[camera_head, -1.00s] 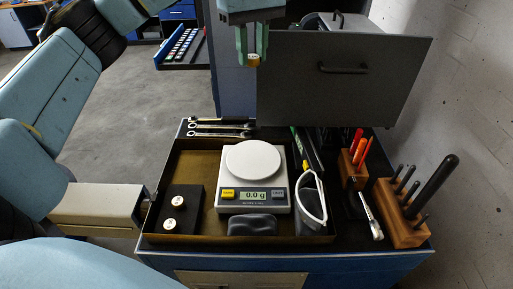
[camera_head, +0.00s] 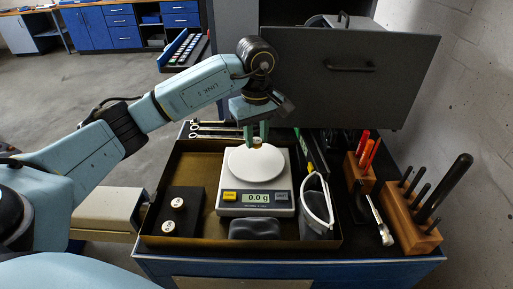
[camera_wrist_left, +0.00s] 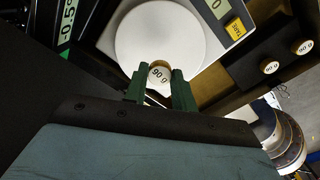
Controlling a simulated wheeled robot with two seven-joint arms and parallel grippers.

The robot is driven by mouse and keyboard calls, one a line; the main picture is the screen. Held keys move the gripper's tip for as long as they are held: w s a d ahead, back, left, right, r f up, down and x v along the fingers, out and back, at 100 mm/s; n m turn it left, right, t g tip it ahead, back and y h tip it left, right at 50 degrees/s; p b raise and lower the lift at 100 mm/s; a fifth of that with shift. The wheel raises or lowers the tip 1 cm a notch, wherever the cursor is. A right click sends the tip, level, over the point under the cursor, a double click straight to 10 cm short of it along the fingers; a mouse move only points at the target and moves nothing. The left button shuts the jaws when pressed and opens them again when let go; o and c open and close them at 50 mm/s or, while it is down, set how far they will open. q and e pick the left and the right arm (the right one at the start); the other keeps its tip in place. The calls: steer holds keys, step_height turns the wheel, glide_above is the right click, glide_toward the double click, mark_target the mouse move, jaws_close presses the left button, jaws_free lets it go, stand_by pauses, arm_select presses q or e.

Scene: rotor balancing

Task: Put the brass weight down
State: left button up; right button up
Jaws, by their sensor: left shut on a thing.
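The brass weight (camera_head: 257,145) is between the green fingers of my left gripper (camera_head: 256,133), which is shut on it. In the left wrist view the weight (camera_wrist_left: 160,73) shows a white top that seems to read 90 g. It is held over the far part of the scale's round white pan (camera_head: 257,164); the scale (camera_head: 227,207) reads 0.0 g. Whether a gap remains beneath the weight is hard to tell. A black block (camera_head: 186,205) on the left holds two more weights (camera_head: 177,203). My right gripper is not in view.
The scale stands in a shallow brown tray (camera_head: 203,155). Wooden tool holders (camera_head: 408,219) stand further right. A grey panel (camera_head: 345,80) rises behind.

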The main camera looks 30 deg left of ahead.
mark_target(257, 140)
arm_select(q)
step_height(257, 140, down, 4)
steer(key=shift+f, duration=0.1)
steer(key=shift+f, duration=0.15)
steer(key=o, duration=1)
